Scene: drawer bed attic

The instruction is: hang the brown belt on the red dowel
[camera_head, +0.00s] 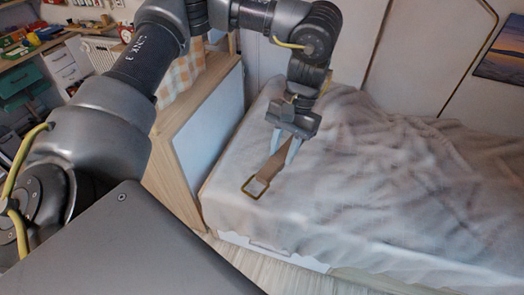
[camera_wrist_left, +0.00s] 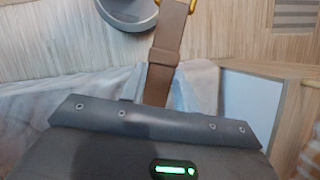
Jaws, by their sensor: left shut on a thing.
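The brown belt (camera_head: 269,171) hangs from my left gripper (camera_head: 282,154), which is shut on it above the near left part of the bed. Its yellowish rectangular buckle (camera_head: 256,187) is at the lower end in the head view. In the left wrist view the belt (camera_wrist_left: 163,52) runs from my gripper up to the top edge, with only part of the buckle showing. The upper part of the belt is hidden by the gripper. I cannot make out a red dowel in either view. My right gripper is not in view.
The bed with its rumpled grey cover (camera_head: 350,190) fills the right side. A wooden cabinet with a pale panel (camera_head: 210,120) stands left of the bed, close to my arm. A cluttered desk (camera_head: 30,58) is at the far left. Wooden floor (camera_head: 265,268) shows in front of the bed.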

